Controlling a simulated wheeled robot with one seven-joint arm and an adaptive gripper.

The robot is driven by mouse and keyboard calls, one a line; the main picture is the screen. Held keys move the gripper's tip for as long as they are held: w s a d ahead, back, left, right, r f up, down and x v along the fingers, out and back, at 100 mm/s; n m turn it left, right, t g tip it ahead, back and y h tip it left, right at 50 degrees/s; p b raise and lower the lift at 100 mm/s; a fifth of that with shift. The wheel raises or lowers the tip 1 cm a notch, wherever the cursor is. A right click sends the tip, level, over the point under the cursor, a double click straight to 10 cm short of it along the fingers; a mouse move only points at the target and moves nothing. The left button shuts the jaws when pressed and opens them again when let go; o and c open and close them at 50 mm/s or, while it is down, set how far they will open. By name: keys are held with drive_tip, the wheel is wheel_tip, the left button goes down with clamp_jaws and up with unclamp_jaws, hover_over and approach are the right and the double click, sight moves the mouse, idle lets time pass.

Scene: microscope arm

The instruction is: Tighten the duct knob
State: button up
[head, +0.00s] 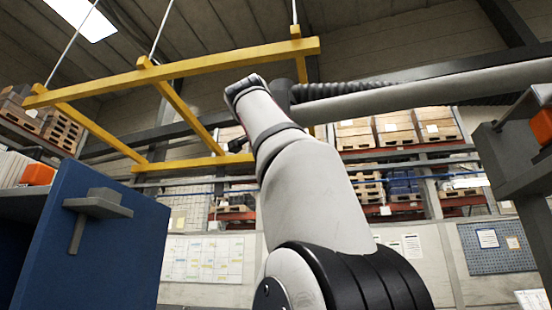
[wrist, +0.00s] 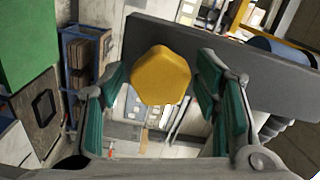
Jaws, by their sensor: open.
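In the wrist view a yellow, roughly hexagonal knob (wrist: 160,76) sits in front of a grey beam (wrist: 240,80). My gripper (wrist: 163,95) is open, with one teal-padded finger on the left of the knob and one on the right. Gaps show between the knob and both fingers. I cannot tell how far the knob lies in depth from the fingertips. In the head view my arm reaches up to a grey duct arm (head: 430,88) with a black ribbed hose (head: 345,90). My arm hides the knob and the gripper there.
A yellow overhead frame (head: 180,72) hangs at upper left near my arm. A blue panel (head: 90,240) stands at lower left, and a grey structure (head: 515,150) at right. Shelves with boxes (head: 395,128) are behind. The wrist view shows a green block (wrist: 28,40) at left.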

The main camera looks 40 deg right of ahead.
drive_tip(key=shift+a, duration=0.1)
drive_tip(key=v, duration=1.2)
wheel_tip(320, 180, down, 29)
drive_tip(key=a+n+g+y, duration=0.3)
drive_tip(key=n+y, duration=0.4)
drive_tip(key=n, duration=0.8)
drive_tip(key=s+a+f+n+g+y, duration=0.2)
drive_tip(key=s+a+f+n, duration=0.15)
drive_tip(key=s+f, duration=0.6)
drive_tip(key=s+a+f+n+g+y, duration=0.3)
drive_tip(key=s+f+n, duration=0.15)
drive_tip(key=f, duration=1.05)
drive_tip(key=s+a+f+n+g+y, duration=0.25)
drive_tip(key=s+f, duration=0.55)
drive_tip(key=f, duration=0.4)
wheel_tip(320, 180, up, 17)
drive_tip(key=t+p, duration=0.3)
drive_tip(key=p, duration=1.1)
drive_tip(key=shift+w+a+f+t, duration=0.2)
drive_tip(key=shift+a+t, duration=0.05)
drive_tip(key=shift+t, duration=0.1)
